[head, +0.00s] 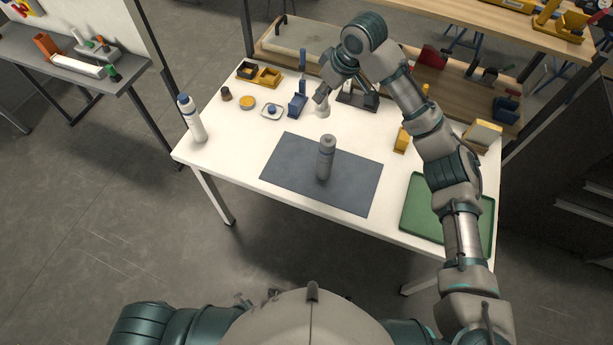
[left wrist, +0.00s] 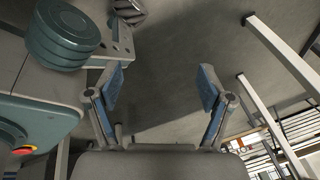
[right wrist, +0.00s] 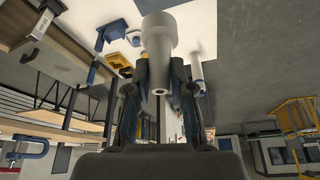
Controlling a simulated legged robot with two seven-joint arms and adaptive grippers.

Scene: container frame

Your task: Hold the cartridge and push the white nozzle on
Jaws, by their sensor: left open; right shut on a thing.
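The grey cartridge (head: 325,160) stands upright on the dark grey mat (head: 280,160) in the head view, with no gripper on it. My right gripper (head: 321,96) is behind the cartridge, toward the back of the table. It is shut on the pale nozzle (head: 323,110), which also shows between its fingers in the right wrist view (right wrist: 158,45). The nozzle is apart from the cartridge; whether it touches the table I cannot tell. My left gripper (left wrist: 158,90) is open and empty over bare floor in the left wrist view.
A white bottle with a blue cap (head: 195,122) stands at the table's left corner. A blue holder (head: 297,104), a dark stand (head: 358,97) and a yellow block (head: 402,140) line the back and right. A green tray (head: 416,212) lies front right. The mat around the cartridge is clear.

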